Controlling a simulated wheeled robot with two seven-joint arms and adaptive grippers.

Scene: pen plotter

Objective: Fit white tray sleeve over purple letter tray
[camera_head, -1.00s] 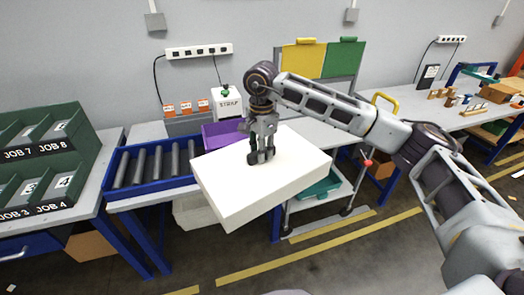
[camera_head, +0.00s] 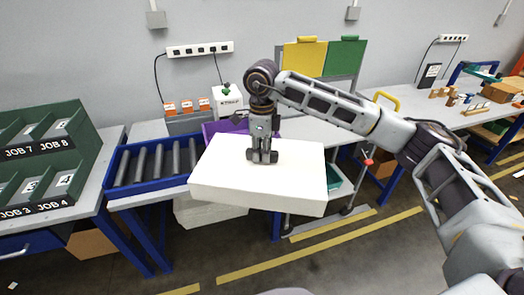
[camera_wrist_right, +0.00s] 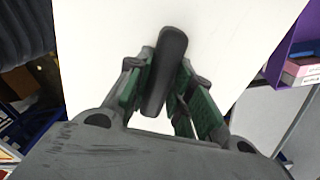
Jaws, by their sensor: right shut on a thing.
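The white tray sleeve (camera_head: 300,168) is a large box-like piece in the middle of the head view, roughly level, with one long side facing me. My right gripper (camera_head: 262,157) is over its top and shut on a dark upright handle there. The wrist view shows this handle (camera_wrist_right: 165,70) between the green-padded fingers, with the sleeve's white top (camera_wrist_right: 90,35) behind. The purple letter tray (camera_head: 212,128) is mostly hidden behind the sleeve and my gripper. Part of it shows at the right of the wrist view (camera_wrist_right: 286,40). My left gripper is not in view.
A blue-framed roller conveyor (camera_head: 118,172) is left of the sleeve. Green job bins (camera_head: 85,150) stand farther left. A white labelled box (camera_head: 226,100) and orange-labelled holders are behind. A cart with yellow and green boards (camera_head: 305,58) stands behind right. Floor in front is clear.

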